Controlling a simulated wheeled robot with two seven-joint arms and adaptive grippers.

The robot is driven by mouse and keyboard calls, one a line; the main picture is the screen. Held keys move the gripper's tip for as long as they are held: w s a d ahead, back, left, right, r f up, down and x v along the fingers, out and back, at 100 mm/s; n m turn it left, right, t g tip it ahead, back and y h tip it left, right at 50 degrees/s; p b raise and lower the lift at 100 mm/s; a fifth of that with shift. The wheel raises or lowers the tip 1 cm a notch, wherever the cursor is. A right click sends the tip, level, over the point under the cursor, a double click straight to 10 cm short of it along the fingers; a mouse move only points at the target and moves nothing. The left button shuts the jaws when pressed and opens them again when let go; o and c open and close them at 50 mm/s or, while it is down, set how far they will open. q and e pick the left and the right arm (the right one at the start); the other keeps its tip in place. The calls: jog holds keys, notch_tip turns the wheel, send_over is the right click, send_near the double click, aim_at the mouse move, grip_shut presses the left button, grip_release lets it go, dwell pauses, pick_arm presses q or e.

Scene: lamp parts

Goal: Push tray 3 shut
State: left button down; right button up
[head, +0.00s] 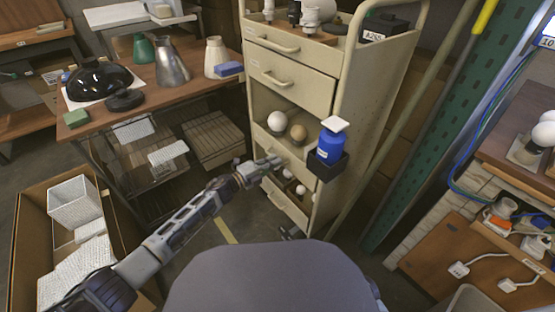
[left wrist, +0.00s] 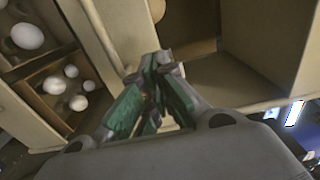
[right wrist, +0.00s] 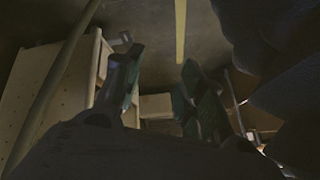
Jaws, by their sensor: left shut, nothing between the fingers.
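A cream cabinet (head: 340,110) stands ahead with a stack of trays. Two upper trays are shut. Below them an open section (head: 262,103) holds a white ball (head: 278,122) and a tan ball (head: 298,132). Lower, small white bulbs (head: 301,189) sit in a divided tray, which also shows in the left wrist view (left wrist: 62,85). I cannot read which tray is number 3. My left gripper (head: 276,161) is shut and empty at the front of the cabinet, close to a tray edge (left wrist: 110,35). My right gripper (right wrist: 160,75) is open and empty, low near the cabinet.
A blue bottle with a white cap (head: 329,140) sits in a dark holder (head: 328,166) on the cabinet's side. A wooden bench (head: 140,90) with lamp parts is at the left. A cardboard box (head: 28,215) stands front left. A green rack post (head: 430,110) rises at the right.

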pick_arm(q)
jog(key=p+v, duration=0.2)
jog(key=v, duration=0.6)
jog(key=shift+s+a+p, duration=0.2)
jog(key=shift+a+p, duration=0.05)
jog(key=shift+p, duration=0.05)
pick_arm(e)
notch_tip(320, 180, up, 6)
jog(key=d+g, duration=0.1)
jog(key=shift+w+d+n+h, duration=0.15)
jog(key=shift+w+n+h, duration=0.2)
jog(key=shift+n+h, duration=0.05)
